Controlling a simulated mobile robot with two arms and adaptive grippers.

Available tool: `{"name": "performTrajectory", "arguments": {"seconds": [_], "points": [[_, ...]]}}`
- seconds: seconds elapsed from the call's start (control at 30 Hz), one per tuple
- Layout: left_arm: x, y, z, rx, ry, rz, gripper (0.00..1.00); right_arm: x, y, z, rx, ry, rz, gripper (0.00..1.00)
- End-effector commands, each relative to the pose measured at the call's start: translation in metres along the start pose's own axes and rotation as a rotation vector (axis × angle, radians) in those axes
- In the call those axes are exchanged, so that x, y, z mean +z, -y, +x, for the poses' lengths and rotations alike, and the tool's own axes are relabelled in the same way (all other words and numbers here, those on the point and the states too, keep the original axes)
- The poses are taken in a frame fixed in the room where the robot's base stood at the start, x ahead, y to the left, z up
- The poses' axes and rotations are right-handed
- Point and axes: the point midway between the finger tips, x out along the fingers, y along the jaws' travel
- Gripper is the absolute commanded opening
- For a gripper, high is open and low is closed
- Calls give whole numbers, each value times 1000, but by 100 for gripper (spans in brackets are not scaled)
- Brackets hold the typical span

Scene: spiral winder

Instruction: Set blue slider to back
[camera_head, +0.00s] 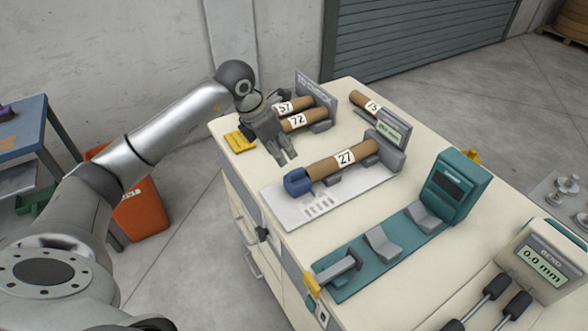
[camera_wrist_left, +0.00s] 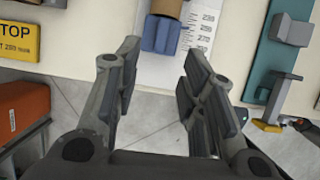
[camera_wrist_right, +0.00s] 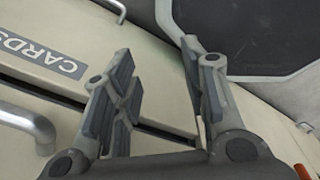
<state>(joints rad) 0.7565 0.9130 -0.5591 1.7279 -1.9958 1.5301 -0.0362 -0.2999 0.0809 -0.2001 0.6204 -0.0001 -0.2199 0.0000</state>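The blue slider (camera_head: 298,181) sits at the near left end of a white plate with a printed scale (camera_head: 318,206). It touches or nearly touches the end of a brown tube labelled 27 (camera_head: 330,166) lying on the plate. My left gripper (camera_head: 285,158) is above the table, just left of and behind the slider in the head view, with nothing between its fingers. In the left wrist view the slider (camera_wrist_left: 160,35) shows beyond and between the open fingers (camera_wrist_left: 162,60). My right gripper (camera_wrist_right: 157,60) is open and empty in the right wrist view, by a cabinet front.
Tubes labelled 57 (camera_head: 293,106) and 72 (camera_head: 304,119) lie in a rack behind the left gripper. A yellow STOP sign (camera_head: 240,141) is at the table's left edge. A teal fixture (camera_head: 378,250) stands in front of the plate. A drawer handle (camera_wrist_right: 28,128) is near the right gripper.

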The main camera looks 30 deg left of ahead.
Motion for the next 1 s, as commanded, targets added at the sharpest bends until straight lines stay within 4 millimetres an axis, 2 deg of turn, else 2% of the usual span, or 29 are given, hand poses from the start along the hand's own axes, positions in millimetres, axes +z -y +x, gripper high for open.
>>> {"name": "performTrajectory", "arguments": {"seconds": [0.5,0.7,0.97,1.0], "points": [[1,3,87,-8,1,-1,38,-3,-1,-24,0,-1,0,40],[0,3,102,-5,2,0,38,-3,-1,-26,0,0,0,40],[0,2,103,-5,2,1,38,-3,-1,-26,0,0,1,40],[0,2,103,-5,2,1,34,-3,-1,-26,0,0,1,40]]}}
